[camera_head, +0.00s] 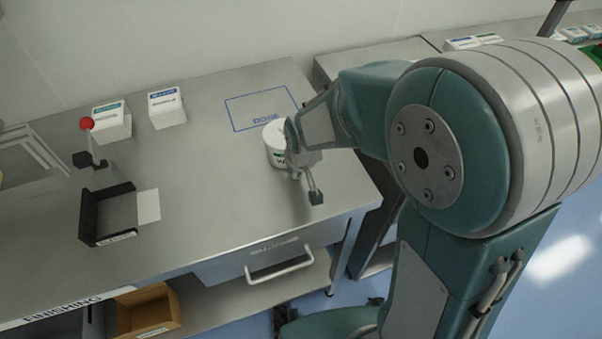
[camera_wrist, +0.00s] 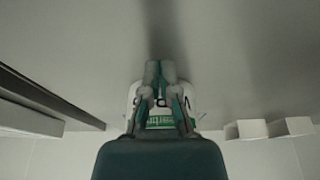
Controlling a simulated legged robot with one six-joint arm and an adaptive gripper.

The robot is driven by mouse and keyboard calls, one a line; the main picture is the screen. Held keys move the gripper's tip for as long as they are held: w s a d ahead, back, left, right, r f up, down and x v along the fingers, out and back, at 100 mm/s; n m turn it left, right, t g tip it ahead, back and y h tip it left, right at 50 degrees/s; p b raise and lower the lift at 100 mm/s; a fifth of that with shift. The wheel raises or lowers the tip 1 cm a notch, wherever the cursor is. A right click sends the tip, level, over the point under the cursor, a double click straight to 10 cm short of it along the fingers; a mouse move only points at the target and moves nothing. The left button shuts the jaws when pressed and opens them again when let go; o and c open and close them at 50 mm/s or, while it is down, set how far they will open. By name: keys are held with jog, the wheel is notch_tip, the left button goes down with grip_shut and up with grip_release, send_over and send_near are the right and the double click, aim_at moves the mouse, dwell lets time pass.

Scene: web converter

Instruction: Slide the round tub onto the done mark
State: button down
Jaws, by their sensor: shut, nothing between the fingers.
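The round tub (camera_head: 275,144) is white with a green-lettered label and stands upright on the steel bench. The done mark (camera_head: 236,124) is a blue rectangle outline with DONE lettered inside. The tub stands at its near right side and hides part of the outline there; I cannot tell how much of its base lies inside. My gripper (camera_head: 296,168) is shut and empty, low at the tub's right side and partly in front of it. In the wrist view the closed fingers (camera_wrist: 160,72) cover the middle of the tub (camera_wrist: 133,96). Whether they touch it is unclear.
Two white boxes (camera_head: 111,122) (camera_head: 167,108) stand at the back left. A red-knobbed lever (camera_head: 87,125) and a black open tray (camera_head: 92,215) are at the left. The bench's right edge lies close to my gripper.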

aim_at(272, 123)
jog(key=shift+w+a, duration=0.25)
jog(key=shift+w, duration=0.65)
jog(key=w+a, duration=0.1)
jog(key=w, duration=0.4)
jog(key=w+a, duration=0.2)
jog(key=w, duration=0.3)
jog(key=w+a, duration=0.2)
jog(key=w, duration=0.3)
jog(key=shift+w, duration=0.2)
jog(key=shift+s, duration=0.2)
